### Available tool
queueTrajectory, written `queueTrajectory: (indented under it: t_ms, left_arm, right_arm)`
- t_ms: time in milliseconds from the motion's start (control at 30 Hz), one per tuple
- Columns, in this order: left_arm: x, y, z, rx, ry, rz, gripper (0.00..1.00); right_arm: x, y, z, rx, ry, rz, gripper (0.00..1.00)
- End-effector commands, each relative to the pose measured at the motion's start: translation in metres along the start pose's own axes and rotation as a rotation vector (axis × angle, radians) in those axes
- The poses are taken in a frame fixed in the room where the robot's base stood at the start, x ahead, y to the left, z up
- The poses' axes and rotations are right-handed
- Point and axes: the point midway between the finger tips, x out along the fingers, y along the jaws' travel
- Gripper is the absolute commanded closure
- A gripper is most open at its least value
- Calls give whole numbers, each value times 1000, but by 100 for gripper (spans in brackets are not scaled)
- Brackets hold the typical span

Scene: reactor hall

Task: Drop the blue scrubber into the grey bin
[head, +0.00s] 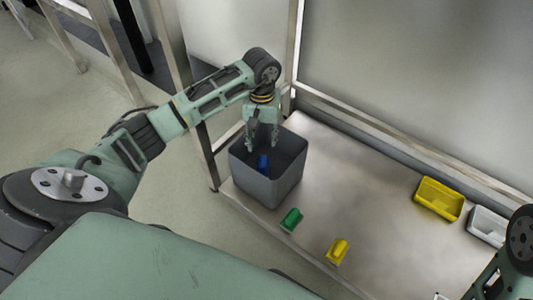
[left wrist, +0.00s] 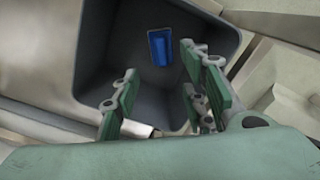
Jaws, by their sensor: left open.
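The blue scrubber (head: 263,163) lies inside the grey bin (head: 265,188), and it also shows in the left wrist view (left wrist: 160,47) against the dark inside of the bin (left wrist: 100,60). My left gripper (head: 263,145) points down over the bin's opening. Its fingers are spread apart and empty, and in the left wrist view (left wrist: 158,100) the scrubber is apart from them. My right arm shows only in part at the lower right of the head view; its fingers are not visible.
A green scrubber (head: 291,219) and a yellow scrubber (head: 338,250) lie on the metal table (head: 350,190) near its front edge. A yellow tray (head: 439,199) and a white tray (head: 487,226) stand at the right. The table's middle is clear. A metal post (head: 293,50) rises behind the bin.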

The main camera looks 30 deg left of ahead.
Motion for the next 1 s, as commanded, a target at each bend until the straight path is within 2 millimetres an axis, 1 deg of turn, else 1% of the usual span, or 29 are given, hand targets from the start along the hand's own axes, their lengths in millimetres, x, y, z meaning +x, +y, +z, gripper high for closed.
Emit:
queueTrajectory:
  t_ms: [167, 400, 533, 700, 1000]
  left_arm:
    - [-30, -1, -2, 1, 7, 0, 60]
    - [-82, 0, -2, -1, 6, 0, 60]
    - [-101, 0, -1, 1, 4, 0, 60]
    - [-114, 0, 0, -1, 2, -1, 60]
    - [-116, 0, 0, 0, 1, -1, 60]
  right_arm:
    - [0, 0, 0, 0, 2, 0, 100]
    - [0, 0, -1, 0, 3, -1, 100]
    - [0, 0, -1, 0, 3, -1, 100]
    - [0, 0, -1, 0, 3, -1, 100]
    - [1, 0, -1, 0, 4, -2, 100]
